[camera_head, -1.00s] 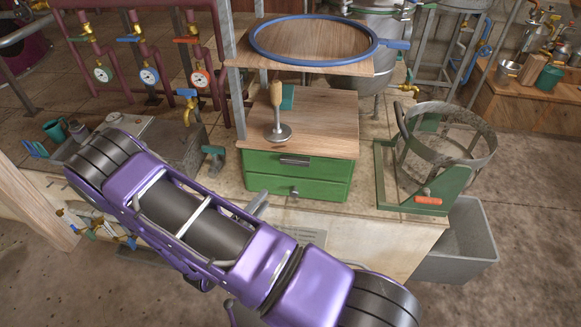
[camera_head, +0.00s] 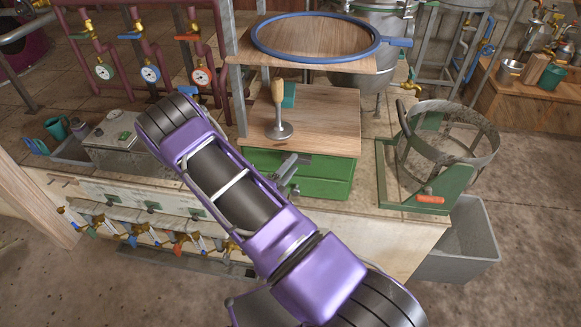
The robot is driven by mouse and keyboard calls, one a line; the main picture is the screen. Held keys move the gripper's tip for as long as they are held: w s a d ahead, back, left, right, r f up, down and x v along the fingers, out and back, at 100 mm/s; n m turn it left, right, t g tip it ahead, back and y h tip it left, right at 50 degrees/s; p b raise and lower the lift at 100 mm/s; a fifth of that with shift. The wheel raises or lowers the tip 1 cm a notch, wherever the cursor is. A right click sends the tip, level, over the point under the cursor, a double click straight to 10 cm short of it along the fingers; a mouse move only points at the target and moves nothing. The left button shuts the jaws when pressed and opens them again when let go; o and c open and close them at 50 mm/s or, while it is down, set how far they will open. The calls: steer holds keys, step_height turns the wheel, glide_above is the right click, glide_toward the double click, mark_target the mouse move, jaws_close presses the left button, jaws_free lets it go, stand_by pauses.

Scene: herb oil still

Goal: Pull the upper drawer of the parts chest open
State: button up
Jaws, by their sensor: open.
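The parts chest (camera_head: 345,143) is green with a wooden top and stands on the bench, at the picture's middle. Its upper drawer (camera_head: 335,167) is flush with the chest front, so it looks closed. The grey bar handle of this drawer is partly covered by my gripper (camera_head: 295,164). My gripper is open, with its grey fingers at the handle. I cannot tell whether they touch it or lie around it. My purple arm hides the gripper's rear. The lower drawer (camera_head: 325,188) below also looks closed.
A wooden-handled tool (camera_head: 279,125) stands on the chest top, under a shelf with a blue-rimmed hoop (camera_head: 373,52). A green stand with a metal ring (camera_head: 421,190) is close on the right. Several brass taps (camera_head: 155,237) line the bench front at left.

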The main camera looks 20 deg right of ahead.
jaws_close()
steer(key=shift+s, duration=0.1)
